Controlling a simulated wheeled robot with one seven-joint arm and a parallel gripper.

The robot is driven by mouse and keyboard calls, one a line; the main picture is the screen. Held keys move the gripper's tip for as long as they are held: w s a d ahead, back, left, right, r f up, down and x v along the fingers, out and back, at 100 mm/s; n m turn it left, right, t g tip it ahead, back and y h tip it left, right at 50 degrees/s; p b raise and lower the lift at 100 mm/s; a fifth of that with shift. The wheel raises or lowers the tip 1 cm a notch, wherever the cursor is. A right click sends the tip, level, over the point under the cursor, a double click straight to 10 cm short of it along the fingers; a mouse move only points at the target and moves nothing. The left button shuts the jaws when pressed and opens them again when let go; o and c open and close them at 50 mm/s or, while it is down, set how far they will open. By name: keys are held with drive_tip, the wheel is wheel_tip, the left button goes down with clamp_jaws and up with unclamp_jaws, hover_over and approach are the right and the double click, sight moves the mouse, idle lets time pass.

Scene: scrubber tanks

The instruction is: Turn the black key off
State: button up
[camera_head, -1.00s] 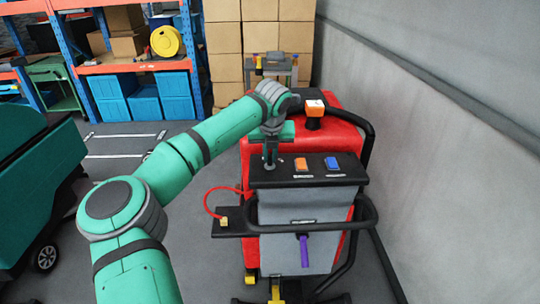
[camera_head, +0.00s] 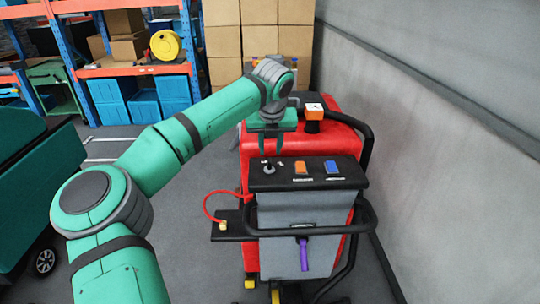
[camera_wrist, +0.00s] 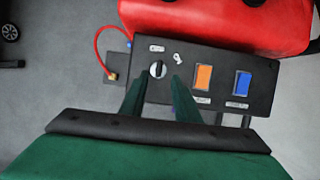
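The black key (camera_head: 268,168) stands on the left part of the machine's black control panel (camera_head: 320,180). In the wrist view the key (camera_wrist: 158,69) is a dark bar, nearly upright in the picture, across a pale round lock. Two small white labels lie just beyond it, too small to read. My gripper (camera_head: 276,151) is open and empty, raised above the panel near the key. In the wrist view my gripper's fingers (camera_wrist: 158,84) stand apart, with the key visible between and beyond their tips, clear of them.
An orange switch (camera_head: 301,168) and a blue switch (camera_head: 331,167) sit right of the key. A black rail (camera_head: 370,215) surrounds the front. A grey wall (camera_head: 440,150) stands at right.

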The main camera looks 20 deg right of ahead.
drive_tip(key=shift+v, duration=2.25)
drive_tip(key=shift+d, duration=0.1)
